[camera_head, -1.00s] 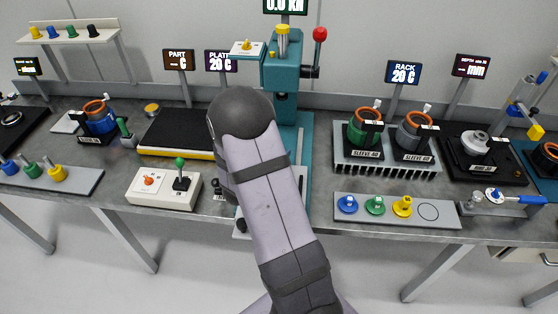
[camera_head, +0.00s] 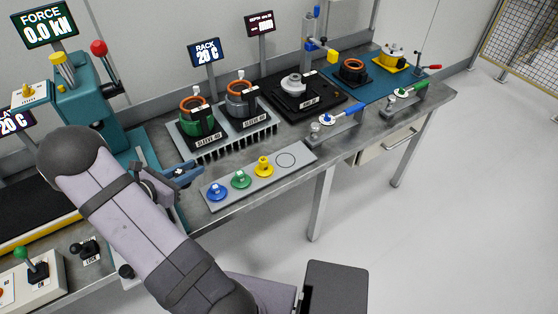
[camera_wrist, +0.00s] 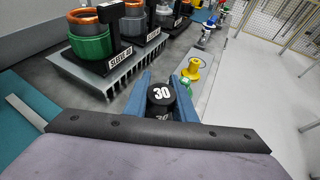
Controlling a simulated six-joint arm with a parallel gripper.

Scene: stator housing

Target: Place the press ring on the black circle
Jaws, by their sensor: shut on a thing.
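My gripper (camera_head: 188,170) is shut on a black cylindrical piece marked 30, which I take for the press ring (camera_wrist: 161,96). In the wrist view it sits between the two blue fingers. In the head view the held piece is mostly hidden by the gripper. The black circle (camera_head: 285,160) is a thin empty outline at the right end of a grey plate (camera_head: 219,201). My gripper is left of this plate, apart from the circle. The circle cannot be made out clearly in the wrist view.
On the plate stand blue (camera_head: 217,191), green (camera_head: 241,179) and yellow (camera_head: 264,166) pieces, left of the circle. Behind is a finned rack (camera_head: 236,143) with two sleeved stators. A teal press (camera_head: 92,105) stands at left. A blue-handled tool (camera_head: 343,113) lies right of the plate.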

